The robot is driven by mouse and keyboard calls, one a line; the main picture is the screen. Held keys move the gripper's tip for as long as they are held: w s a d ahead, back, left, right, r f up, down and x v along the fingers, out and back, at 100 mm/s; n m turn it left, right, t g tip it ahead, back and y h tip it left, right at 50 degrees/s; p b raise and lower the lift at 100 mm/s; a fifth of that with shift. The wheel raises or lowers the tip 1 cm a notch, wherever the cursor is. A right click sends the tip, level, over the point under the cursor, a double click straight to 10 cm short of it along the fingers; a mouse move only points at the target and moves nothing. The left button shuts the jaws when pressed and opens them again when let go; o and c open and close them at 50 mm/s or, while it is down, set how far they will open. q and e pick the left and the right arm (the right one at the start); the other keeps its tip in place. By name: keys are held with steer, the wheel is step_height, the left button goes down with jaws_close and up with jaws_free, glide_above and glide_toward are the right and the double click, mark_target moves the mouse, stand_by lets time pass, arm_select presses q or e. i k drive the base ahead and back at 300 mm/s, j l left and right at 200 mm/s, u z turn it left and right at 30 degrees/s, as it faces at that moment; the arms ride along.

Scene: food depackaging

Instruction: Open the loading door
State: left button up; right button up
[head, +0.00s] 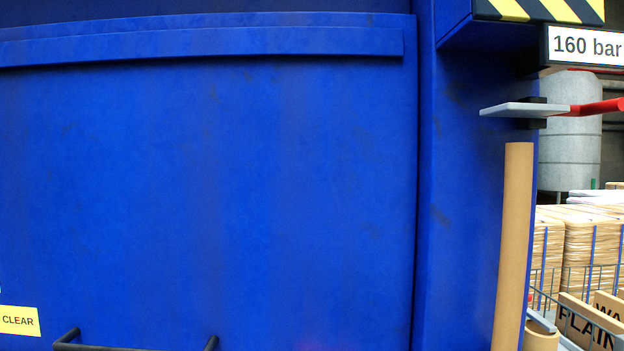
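The loading door (220,170) is a large blue metal panel filling the left and middle of the head view. A dark seam runs down its right edge and the panel looks closed. A black bar handle (130,348) shows at the bottom edge of the view, its lower part cut off. A raised blue rail (200,45) crosses the top of the door. Neither of my grippers is in view.
Right of the door is a blue frame post (470,190) with a tall brown tube (514,240) beside it. A grey plate with a red lever (590,108) sticks out above the tube. A "160 bar" sign (586,46), stacked bundles (580,240) and labelled boards (590,320) stand farther right.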

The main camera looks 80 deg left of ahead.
mark_target(235, 181)
steer(key=u, duration=3.55)
